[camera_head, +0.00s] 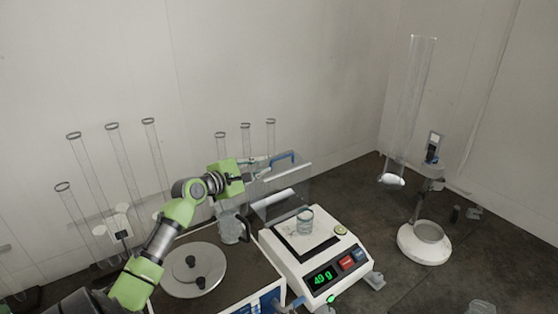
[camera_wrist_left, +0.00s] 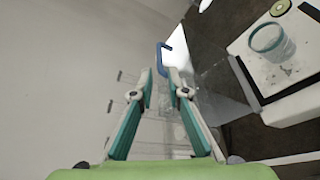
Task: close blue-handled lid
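The blue handle (camera_head: 284,156) sits at the top edge of the clear lid (camera_head: 286,182), which stands raised at the back of the white balance (camera_head: 310,272). My left gripper (camera_head: 262,168) is just left of the handle. In the left wrist view, its fingers (camera_wrist_left: 160,76) are apart with nothing gripped. The blue handle (camera_wrist_left: 162,55) shows at or just beyond the fingertips; I cannot tell whether they touch. A glass beaker (camera_head: 305,222) stands on the balance pan, and the display reads 49 g. My right gripper is not in view.
A round grey lid with black knobs (camera_head: 182,270) lies left of the balance. A clear jug with a dark handle (camera_head: 231,228) stands behind it. Several tall glass tubes (camera_head: 121,155) stand at the left. A white stand base (camera_head: 425,242) is at the right.

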